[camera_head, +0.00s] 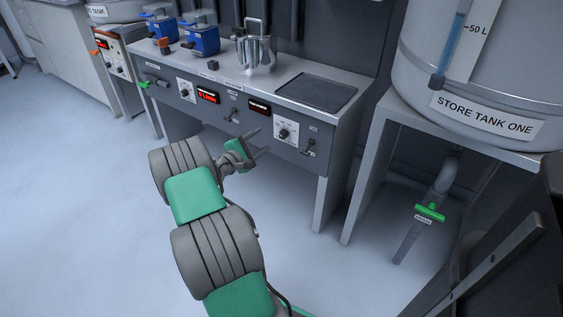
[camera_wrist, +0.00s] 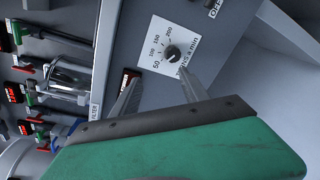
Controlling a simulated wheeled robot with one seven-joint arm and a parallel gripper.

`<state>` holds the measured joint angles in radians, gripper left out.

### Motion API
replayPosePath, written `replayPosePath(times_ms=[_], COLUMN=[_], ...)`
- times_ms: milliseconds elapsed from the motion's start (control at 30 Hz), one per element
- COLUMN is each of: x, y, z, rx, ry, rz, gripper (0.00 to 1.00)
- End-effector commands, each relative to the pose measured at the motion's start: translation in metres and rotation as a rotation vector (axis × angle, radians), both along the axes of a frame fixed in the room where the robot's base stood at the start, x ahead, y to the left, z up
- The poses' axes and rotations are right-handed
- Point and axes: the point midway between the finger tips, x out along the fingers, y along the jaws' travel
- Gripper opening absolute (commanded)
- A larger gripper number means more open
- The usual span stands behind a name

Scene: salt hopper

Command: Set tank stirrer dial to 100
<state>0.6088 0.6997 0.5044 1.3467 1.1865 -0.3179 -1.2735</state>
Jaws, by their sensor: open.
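A small black dial (camera_wrist: 173,53) on a white scale plate marked 50, 100, 150 and 200 fills the upper middle of the wrist view. I take it to be the right dial (camera_head: 284,133) on the bench's front panel in the head view. Its pointer is too small to read surely. My gripper (camera_head: 260,143) is open and empty, just in front of the panel and left of this dial. In the wrist view, my gripper's fingers (camera_wrist: 158,78) point toward the dial, one either side below it, apart from its knob.
Another dial (camera_head: 186,91), a lit red display (camera_head: 208,96) and a toggle switch (camera_head: 308,147) share the panel. A steel jug (camera_head: 256,52) and blue devices (camera_head: 203,38) stand on top. Store tank one (camera_head: 470,80) stands right. The floor before the bench is clear.

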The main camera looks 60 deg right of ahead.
Motion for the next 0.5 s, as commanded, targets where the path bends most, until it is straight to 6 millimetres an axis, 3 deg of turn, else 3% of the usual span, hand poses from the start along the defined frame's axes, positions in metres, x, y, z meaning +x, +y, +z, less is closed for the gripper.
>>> replayPosePath(times_ms=[33,100,267,500], x=[-0.014,-0.024,-0.032,-0.04], y=[-0.011,-0.018,-0.035,-0.08], z=[-0.029,-0.037,-0.035,-0.036], rx=[-0.039,-0.077,-0.098,-0.095], ry=[0.087,0.172,0.215,0.211], rz=[-0.009,-0.014,-0.02,-0.02], gripper=[0.53,0.53,0.53,0.53])
